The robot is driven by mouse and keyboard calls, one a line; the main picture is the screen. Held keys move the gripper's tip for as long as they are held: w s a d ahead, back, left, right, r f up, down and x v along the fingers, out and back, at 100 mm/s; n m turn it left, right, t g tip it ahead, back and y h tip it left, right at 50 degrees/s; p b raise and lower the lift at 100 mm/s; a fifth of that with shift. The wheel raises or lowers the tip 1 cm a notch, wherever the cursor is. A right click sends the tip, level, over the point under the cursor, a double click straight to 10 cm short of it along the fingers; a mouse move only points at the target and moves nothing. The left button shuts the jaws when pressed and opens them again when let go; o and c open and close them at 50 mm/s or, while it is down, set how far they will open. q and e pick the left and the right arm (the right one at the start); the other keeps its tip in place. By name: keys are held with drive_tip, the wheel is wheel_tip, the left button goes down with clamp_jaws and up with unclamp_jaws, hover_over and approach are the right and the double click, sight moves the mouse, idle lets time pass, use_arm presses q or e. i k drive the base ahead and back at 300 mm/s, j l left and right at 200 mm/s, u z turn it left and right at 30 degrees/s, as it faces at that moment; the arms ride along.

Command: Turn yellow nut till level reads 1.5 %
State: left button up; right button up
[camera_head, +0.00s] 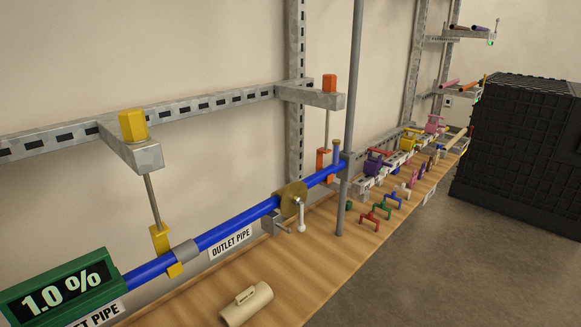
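The yellow nut (133,125) is a hex block on top of a grey bracket arm (148,155). A thin rod (153,201) runs down from the bracket to a yellow clamp piece (160,240) at the blue pipe (205,243). The pipe slopes up towards the right. The green level (62,290) sits at the pipe's lower left end, partly cut off by the frame, and reads 1.0 %. Neither of my grippers shows in this view.
An orange nut (329,83) tops a second bracket. A beige fitting (246,304) lies on the wooden bench (320,270). A grey vertical pole (350,130) stands at the bench's front edge. A black crate (520,150) stands at the right.

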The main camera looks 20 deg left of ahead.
sight(133, 122)
drive_tip(key=u, duration=0.45)
drive_tip(key=k+j+u, duration=0.1)
drive_tip(key=u, duration=0.3)
drive_tip(key=j+u, duration=0.2)
drive_tip(key=u, duration=0.25)
drive_tip(key=j+u, duration=0.1)
drive_tip(key=u, duration=0.3)
